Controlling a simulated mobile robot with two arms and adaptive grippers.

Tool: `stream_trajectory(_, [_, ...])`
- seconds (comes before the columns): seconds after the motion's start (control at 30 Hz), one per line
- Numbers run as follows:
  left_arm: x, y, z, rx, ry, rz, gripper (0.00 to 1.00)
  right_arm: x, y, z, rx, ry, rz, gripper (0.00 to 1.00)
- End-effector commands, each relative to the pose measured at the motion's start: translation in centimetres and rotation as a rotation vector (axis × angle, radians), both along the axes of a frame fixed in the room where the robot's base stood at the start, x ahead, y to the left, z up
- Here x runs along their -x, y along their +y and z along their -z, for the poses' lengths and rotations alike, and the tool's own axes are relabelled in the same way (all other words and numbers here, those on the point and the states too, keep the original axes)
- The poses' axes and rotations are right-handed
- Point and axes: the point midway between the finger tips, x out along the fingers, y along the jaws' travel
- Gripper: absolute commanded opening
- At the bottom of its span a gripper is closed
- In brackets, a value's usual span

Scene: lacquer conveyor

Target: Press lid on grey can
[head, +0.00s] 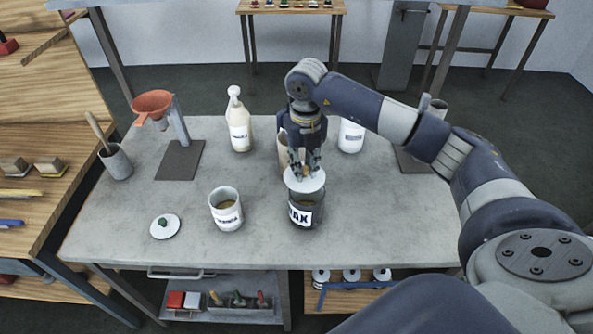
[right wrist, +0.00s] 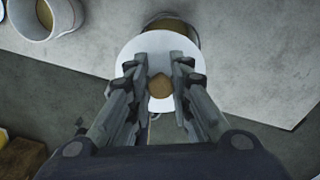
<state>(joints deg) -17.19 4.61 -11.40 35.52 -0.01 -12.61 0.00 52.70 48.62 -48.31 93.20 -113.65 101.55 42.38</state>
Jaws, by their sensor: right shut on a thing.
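The dark grey can (head: 306,213), with a label reading "WAX", stands upright on the grey table. My right gripper (head: 304,172) points down over it, shut on the knob of a round white lid (head: 295,183). In the right wrist view the brown knob (right wrist: 160,87) sits between the two fingers, and the white lid (right wrist: 150,50) covers part of the grey can's opening (right wrist: 180,24). Part of the opening shows past the lid's edge, so the lid is not centred on it in that view. I cannot tell whether lid and can touch. My left gripper is out of view.
An open white can (head: 227,212) stands left of the grey can. A white lid with a green knob (head: 165,228) lies further left. A bottle (head: 239,125), a white container (head: 351,136) and an orange funnel on a stand (head: 152,104) are behind. The table's front is clear.

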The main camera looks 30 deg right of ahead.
Motion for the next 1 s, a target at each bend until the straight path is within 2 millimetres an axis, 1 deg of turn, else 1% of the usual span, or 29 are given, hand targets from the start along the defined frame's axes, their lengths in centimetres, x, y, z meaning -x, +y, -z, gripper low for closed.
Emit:
stream_trajectory(0.03, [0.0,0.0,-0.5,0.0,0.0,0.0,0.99,-0.2,-0.4,-0.2,0.0,0.003,0.078,0.0])
stream_trajectory(0.1, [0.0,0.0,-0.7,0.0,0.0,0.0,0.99,-0.4,-0.9,-0.2,0.0,0.006,0.172,0.0])
stream_trajectory(0.2, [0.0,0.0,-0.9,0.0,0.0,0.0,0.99,-0.6,-1.4,-0.1,0.001,0.008,0.266,0.0])
stream_trajectory(0.3, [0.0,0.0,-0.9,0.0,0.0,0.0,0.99,-0.7,-1.6,0.0,0.003,0.008,0.314,0.0])
stream_trajectory(0.57, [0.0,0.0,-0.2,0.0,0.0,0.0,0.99,-0.7,-1.7,1.1,0.002,0.008,0.327,0.0])
stream_trajectory(1.0, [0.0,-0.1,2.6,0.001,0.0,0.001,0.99,-0.6,-1.7,5.2,0.003,0.009,0.325,0.0])
